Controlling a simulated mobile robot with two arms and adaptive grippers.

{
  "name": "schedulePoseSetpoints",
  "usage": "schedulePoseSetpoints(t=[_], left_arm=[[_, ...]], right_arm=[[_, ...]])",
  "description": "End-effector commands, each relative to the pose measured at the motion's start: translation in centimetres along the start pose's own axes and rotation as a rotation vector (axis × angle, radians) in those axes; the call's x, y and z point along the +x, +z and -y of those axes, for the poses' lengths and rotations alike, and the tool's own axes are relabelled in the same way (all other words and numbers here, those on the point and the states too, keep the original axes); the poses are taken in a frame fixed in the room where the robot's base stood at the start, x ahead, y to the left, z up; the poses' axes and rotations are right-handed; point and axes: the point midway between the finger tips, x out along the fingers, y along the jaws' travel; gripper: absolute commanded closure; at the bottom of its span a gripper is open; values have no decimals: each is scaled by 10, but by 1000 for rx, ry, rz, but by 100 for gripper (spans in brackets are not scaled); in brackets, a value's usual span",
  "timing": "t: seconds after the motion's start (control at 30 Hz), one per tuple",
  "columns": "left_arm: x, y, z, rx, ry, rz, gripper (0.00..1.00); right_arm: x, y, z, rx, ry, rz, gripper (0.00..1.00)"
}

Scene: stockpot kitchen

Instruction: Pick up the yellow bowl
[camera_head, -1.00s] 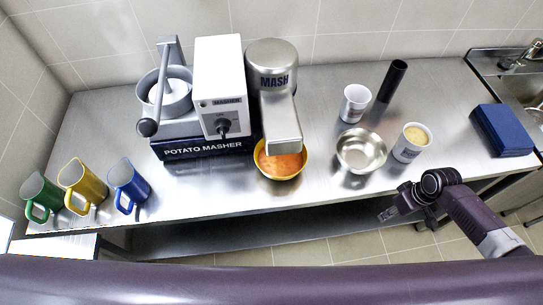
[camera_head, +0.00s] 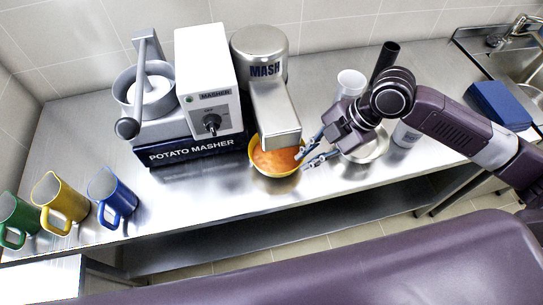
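The yellow bowl (camera_head: 284,172) holds orange food and stands on the steel counter under the spout of the masher machine. My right gripper (camera_head: 304,155) comes from the right, with its fingertips at the bowl's right rim. Its two fingers are spread apart with a gap between them. Whether a finger touches the rim cannot be told. The spout covers the bowl's back part. My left gripper is not in view.
The potato masher (camera_head: 208,85) and its metal spout (camera_head: 274,120) stand at the bowl's left and above it. A steel bowl (camera_head: 377,152) and a white cup (camera_head: 351,82) are partly behind my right gripper. Blue (camera_head: 111,196), yellow (camera_head: 60,203) and green mugs (camera_head: 14,217) stand left.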

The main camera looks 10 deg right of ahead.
Motion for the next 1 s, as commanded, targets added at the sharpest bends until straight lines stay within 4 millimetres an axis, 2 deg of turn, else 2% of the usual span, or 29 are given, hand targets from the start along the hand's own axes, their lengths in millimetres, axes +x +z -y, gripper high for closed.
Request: schedulePoseSetpoints(t=[0.37,0.53,0.8,0.9,1.0], left_arm=[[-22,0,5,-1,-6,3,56],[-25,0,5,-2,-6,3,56],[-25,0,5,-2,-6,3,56],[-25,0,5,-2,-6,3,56],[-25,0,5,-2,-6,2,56]], right_arm=[[46,-5,-1,5,-4,-4,88],[68,-3,0,5,-2,-1,88],[72,-2,0,4,-2,2,88],[72,-2,0,4,-2,1,99],[72,-2,0,4,-2,1,100]])
